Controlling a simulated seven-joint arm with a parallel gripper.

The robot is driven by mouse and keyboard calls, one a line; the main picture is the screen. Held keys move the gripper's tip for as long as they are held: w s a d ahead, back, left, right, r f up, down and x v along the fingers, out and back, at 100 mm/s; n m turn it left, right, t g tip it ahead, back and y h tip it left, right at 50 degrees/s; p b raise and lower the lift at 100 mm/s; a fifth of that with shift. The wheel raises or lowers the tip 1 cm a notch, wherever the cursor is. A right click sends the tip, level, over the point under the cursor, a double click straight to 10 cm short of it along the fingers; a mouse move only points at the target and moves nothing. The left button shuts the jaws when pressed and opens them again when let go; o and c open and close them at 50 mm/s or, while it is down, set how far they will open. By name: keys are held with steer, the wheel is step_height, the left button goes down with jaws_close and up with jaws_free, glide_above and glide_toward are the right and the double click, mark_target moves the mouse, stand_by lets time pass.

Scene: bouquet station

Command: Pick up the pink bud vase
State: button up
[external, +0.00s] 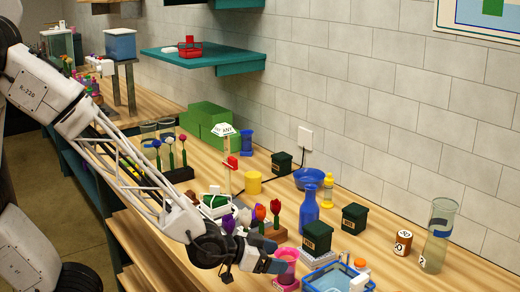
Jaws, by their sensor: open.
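The pink bud vase (288,257) stands upright near the front edge of the table, at the bottom middle of the external view. Its upper part is pink and looks see-through, and a pink foot or base shows below it. My gripper (275,257) is open, with its blue-grey fingertips pointing right at the vase. The fingertips overlap the vase's left side in the picture. I cannot tell whether they are around it, touching it or just short of it.
A blue tray (312,284) lies just right of the vase. A tall blue bottle (310,212), dark green boxes (317,238) and a clear cylinder (438,238) stand further back and right.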

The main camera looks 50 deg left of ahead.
steer(key=shift+x, duration=1.95)
steer(key=shift+f, duration=0.1)
steer(key=shift+c, duration=0.4)
jaws_close()
